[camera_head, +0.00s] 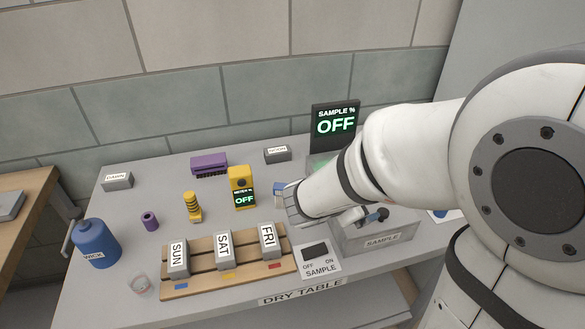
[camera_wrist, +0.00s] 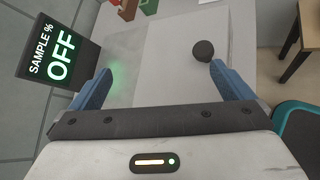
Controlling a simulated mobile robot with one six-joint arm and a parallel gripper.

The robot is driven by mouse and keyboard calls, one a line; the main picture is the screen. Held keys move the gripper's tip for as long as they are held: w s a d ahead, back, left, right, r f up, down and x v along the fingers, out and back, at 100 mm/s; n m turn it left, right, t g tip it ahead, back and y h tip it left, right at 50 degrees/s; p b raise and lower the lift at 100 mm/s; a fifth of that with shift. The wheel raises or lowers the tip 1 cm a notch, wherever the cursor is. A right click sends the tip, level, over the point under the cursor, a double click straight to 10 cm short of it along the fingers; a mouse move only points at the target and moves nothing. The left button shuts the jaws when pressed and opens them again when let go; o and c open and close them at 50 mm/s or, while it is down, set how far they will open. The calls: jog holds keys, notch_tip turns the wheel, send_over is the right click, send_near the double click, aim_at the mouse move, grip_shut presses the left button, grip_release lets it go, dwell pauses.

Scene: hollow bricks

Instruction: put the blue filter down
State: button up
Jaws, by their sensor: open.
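My gripper (camera_wrist: 160,82) is open, its two blue fingers apart with nothing held between them in the wrist view. I cannot clearly identify a blue filter. A small blue item (camera_head: 279,188) shows just beyond my wrist, mostly hidden by it; I cannot tell what it is. A dark round knob (camera_wrist: 204,50) lies ahead near the right finger in the wrist view.
The display reading OFF (camera_head: 335,124) stands close behind my arm; it also shows at left in the wrist view (camera_wrist: 52,52). SUN, SAT and FRI blocks stand on a wooden rack (camera_head: 228,272). A blue canister (camera_head: 95,244) and yellow meter (camera_head: 241,187) stand to the left.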

jog(key=w+a+f+n+t+y+b, duration=0.1)
jog(key=w+a+f+n+t+y, duration=0.2)
jog(key=a+n, duration=0.45)
jog(key=w+a+f+n+t+y+b, duration=0.1)
jog(key=w+a+f+n+t+y, duration=0.2)
jog(key=a+n, duration=0.45)
jog(key=shift+m+g, duration=0.5)
jog(key=shift+m, duration=0.4)
jog(key=w+f, duration=0.4)
jog(key=w, duration=0.1)
jog(key=shift+w+f+p, duration=0.1)
jog(key=shift+f+p, duration=0.1)
jog(key=shift+p, duration=0.15)
jog(key=shift+c, duration=0.2)
jog(key=c, duration=0.9)
